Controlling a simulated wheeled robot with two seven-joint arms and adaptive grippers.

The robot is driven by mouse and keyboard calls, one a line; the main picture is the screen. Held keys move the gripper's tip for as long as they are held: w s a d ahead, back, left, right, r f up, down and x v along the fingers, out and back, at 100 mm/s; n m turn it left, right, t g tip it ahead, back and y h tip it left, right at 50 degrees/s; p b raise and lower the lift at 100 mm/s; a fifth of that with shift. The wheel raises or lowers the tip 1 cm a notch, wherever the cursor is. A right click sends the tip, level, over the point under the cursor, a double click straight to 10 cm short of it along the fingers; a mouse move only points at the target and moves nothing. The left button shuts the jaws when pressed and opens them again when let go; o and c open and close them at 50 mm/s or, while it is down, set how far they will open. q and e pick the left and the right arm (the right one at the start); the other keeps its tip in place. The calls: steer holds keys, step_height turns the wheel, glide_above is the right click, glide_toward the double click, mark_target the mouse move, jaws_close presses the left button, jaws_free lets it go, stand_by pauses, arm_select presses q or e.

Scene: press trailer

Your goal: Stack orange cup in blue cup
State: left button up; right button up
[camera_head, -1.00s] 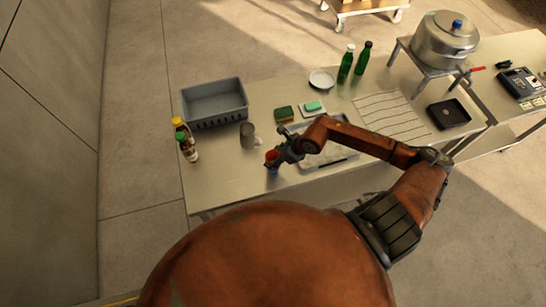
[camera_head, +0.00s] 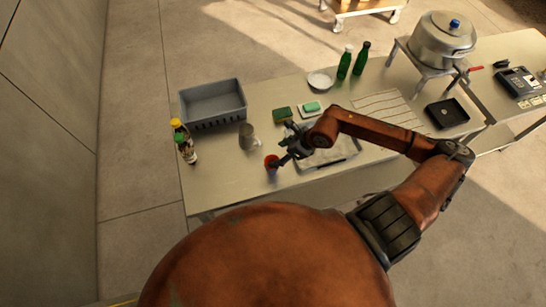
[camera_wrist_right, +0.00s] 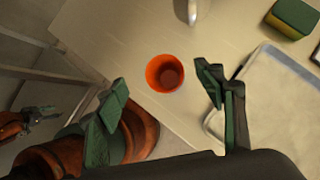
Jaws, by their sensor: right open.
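The orange cup (camera_head: 271,159) stands upright near the front edge of the table, with a bit of the blue cup (camera_head: 272,173) showing beneath it. The orange cup appears to be nested in the blue one. The right wrist view shows the orange cup (camera_wrist_right: 165,73) from above, its inside empty; the blue cup is hidden there. My right gripper (camera_head: 284,153) is open and just beside the cups, its fingers spread and apart from the orange rim. My left gripper (camera_wrist_right: 42,114) shows small at the left of the wrist view, away from the table; its opening is unclear.
A grey mug (camera_head: 248,137) stands behind the cups to the left. A metal tray (camera_head: 335,160) lies right, below my right arm. A sponge (camera_head: 281,114), soap dish (camera_head: 311,109), grey bin (camera_head: 213,103) and bottles (camera_head: 184,144) stand farther off. The table's front left is clear.

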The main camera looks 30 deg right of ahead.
steer(key=b+v, duration=0.1)
steer(key=v, duration=0.5)
steer(key=shift+r, duration=0.25)
steer(key=shift+s, duration=0.1)
